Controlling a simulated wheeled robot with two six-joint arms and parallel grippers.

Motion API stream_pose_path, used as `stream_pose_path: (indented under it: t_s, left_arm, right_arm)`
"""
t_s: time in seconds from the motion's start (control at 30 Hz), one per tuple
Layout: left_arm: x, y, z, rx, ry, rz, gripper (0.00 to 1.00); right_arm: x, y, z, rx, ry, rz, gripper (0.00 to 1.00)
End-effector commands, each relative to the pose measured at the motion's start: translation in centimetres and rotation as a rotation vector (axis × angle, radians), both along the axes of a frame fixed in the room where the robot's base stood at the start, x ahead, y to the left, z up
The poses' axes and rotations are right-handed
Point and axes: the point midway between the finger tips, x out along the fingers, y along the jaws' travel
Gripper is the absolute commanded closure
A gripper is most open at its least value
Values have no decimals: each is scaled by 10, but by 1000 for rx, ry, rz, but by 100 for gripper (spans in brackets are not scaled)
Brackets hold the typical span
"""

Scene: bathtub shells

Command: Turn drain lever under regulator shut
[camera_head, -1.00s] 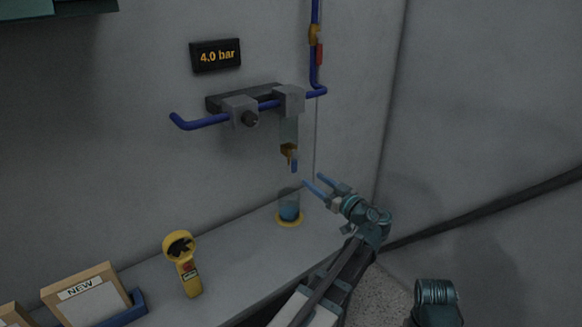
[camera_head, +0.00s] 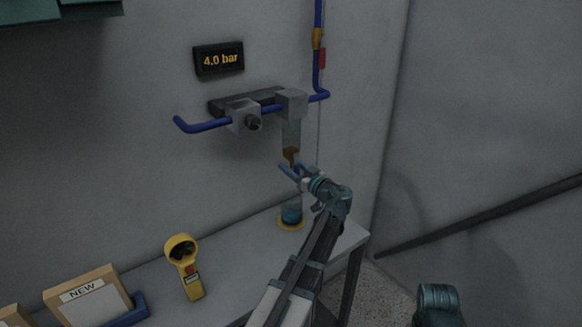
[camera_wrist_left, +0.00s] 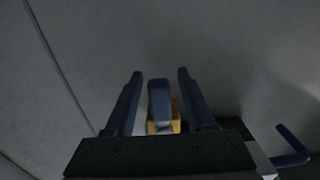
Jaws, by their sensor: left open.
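The drain valve (camera_head: 290,154) is a small brass-coloured piece under the clear bowl (camera_head: 290,134), which hangs from the right grey block (camera_head: 291,104) of the regulator unit. My left gripper (camera_head: 290,170) is open right at the drain, just below the brass piece. In the left wrist view the blue drain lever (camera_wrist_left: 159,98) stands between my two open fingers, with gaps on both sides, in front of the yellow drain body (camera_wrist_left: 176,113). In the head view my fingers cover the lever, so its angle is hard to tell.
A clear cup with blue liquid (camera_head: 291,212) stands on a yellow ring below the drain, close to my left arm. The blue pipe (camera_head: 204,126) and display (camera_head: 219,59) reading 4.0 bar are on the wall. A yellow handheld device (camera_head: 185,268) stands on the bench.

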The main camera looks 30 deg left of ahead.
Motion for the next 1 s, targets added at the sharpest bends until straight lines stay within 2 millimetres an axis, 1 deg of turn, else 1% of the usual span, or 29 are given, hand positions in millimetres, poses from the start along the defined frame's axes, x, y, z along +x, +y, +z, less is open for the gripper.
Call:
stream_pose_path:
  t_s: [0.27, 0.3, 0.37, 0.4, 0.6, 1.0]
  left_arm:
    - [0, 2, 0, 0, 0, 0, 45]
    - [0, 2, 0, 0, 0, 0, 47]
    - [0, 2, 0, 0, 0, 0, 58]
    - [0, 1, 0, 0, 0, 0, 65]
    - [0, 1, 0, 0, 0, 1, 100]
    - [0, 1, 0, 0, 0, 1, 100]
  right_arm:
    - [0, 0, 0, 0, 0, 0, 50]
    - [0, 0, 0, 0, 0, 0, 50]
    - [0, 0, 0, 0, 0, 0, 50]
    - [0, 0, 0, 0, 0, 0, 50]
    - [0, 0, 0, 0, 0, 0, 50]
    - [0, 0, 0, 0, 0, 0, 50]
